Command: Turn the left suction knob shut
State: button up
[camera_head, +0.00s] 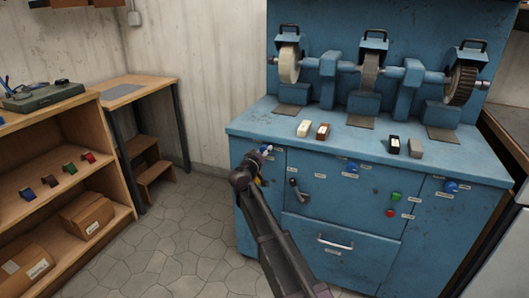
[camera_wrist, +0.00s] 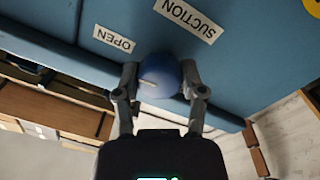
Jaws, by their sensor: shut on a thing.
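The left suction knob is a round blue knob (camera_wrist: 160,75) on the front of the blue machine cabinet (camera_head: 260,225). In the wrist view, my gripper (camera_wrist: 160,82) has one finger on each side of the knob and is shut on it. An upside-down SUCTION label (camera_wrist: 188,18) and an OPEN label (camera_wrist: 114,39) show on the panel beside the knob. In the head view, my gripper (camera_head: 264,156) reaches the cabinet's upper left front, and my arm hides most of the knob. The knob's exact turn angle cannot be told.
Other blue knobs sit at the middle (camera_head: 351,167) and right (camera_head: 451,187) of the cabinet front. A green button (camera_head: 396,196), a red button (camera_head: 389,212), a black lever (camera_head: 298,190) and a drawer handle (camera_head: 334,243) are nearby. A wooden shelf (camera_head: 108,160) stands left; the floor between is clear.

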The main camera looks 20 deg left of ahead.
jog(key=shift+n, duration=0.3)
jog(key=o, duration=1.1)
jog(key=shift+o, duration=0.2)
jog(key=shift+s, duration=0.1)
jog(key=s+a, duration=0.1)
jog(key=s, duration=1)
jog(key=shift+s+a, duration=0.2)
jog(key=shift+s, duration=0.15)
